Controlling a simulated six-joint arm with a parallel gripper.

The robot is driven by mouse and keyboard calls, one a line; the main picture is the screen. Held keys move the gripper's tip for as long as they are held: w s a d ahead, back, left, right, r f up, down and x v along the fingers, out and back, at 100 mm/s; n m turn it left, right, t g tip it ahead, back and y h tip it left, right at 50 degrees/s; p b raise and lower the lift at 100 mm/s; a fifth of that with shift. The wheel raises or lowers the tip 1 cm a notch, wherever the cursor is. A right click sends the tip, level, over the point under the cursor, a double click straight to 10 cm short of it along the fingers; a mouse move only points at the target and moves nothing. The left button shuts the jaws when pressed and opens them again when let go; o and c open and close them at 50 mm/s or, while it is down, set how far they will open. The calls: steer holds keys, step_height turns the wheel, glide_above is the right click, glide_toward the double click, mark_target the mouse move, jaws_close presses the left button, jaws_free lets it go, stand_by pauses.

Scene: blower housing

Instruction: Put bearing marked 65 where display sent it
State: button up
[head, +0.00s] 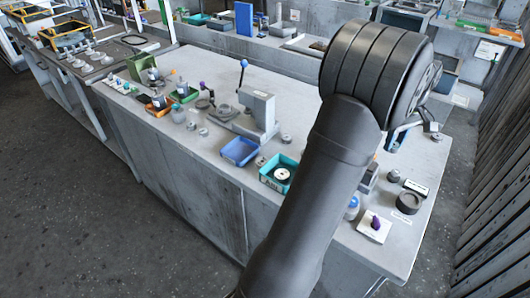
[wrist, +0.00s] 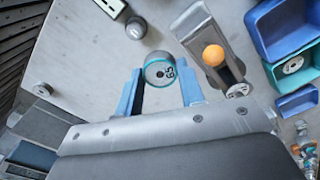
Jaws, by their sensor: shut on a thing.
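The bearing marked 65 (wrist: 158,71) is a grey disc with a teal rim and a dark centre; its number shows in the wrist view. My gripper (wrist: 160,88) has two blue fingers, one on each side of it, shut on it. A grey bench surface lies beneath; the height above it is hard to judge.
A grey fixture with an orange ball (wrist: 213,55) stands just right of the bearing. A teal tray (head: 264,180) holding a pale ring and a blue tray (head: 240,151) sit mid-bench. A dark ring (head: 408,202) and a purple knob (head: 376,224) stand near the right end.

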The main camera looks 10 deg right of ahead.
steer(key=w+a+m, duration=0.1)
steer(key=w+a, duration=0.5)
steer(key=w, duration=0.1)
steer(key=n, duration=2)
glide_above(240, 153)
step_height(240, 153, down, 8)
steer(key=shift+f, duration=2.1)
